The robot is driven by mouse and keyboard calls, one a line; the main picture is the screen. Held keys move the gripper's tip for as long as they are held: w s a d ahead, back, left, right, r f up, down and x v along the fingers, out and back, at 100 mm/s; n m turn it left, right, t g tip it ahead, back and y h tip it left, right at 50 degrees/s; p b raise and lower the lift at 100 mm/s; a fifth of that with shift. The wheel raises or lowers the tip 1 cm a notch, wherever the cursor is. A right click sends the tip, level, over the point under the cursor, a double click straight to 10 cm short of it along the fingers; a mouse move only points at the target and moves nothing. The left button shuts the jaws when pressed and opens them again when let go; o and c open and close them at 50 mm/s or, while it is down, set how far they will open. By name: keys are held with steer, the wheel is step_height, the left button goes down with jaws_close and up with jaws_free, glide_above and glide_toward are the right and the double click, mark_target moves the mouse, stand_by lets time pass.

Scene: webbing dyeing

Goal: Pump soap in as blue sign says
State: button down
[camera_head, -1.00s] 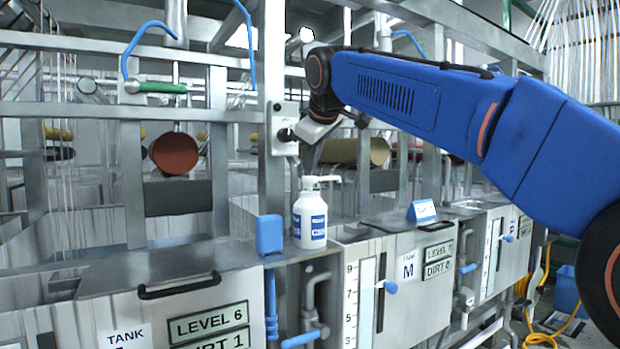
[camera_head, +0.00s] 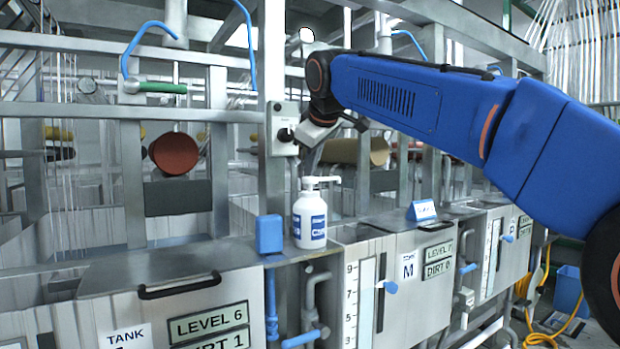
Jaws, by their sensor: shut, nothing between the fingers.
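The white soap pump bottle (camera_head: 310,218) with a blue label stands upright on the metal ledge, its pump nozzle pointing right. The small blue sign (camera_head: 422,210) stands on the ledge above tank M, right of the bottle; its writing is too small to read. My gripper (camera_head: 301,137) is shut and empty, above the bottle and close to the black knob on a light grey switch box (camera_head: 283,129). I cannot tell whether it touches the knob.
A blue box (camera_head: 269,234) sits left of the bottle. Tank M (camera_head: 408,268) carries plates reading LEVEL 7 and DIRT 0; the left tank (camera_head: 228,277) reads LEVEL 6 and DIRT 1. Metal uprights and rails stand behind the ledge.

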steer(key=shift+f, duration=0.7)
stand_by(0.8)
steer(key=shift+r, duration=1.35)
steer(key=shift+r, duration=2.55)
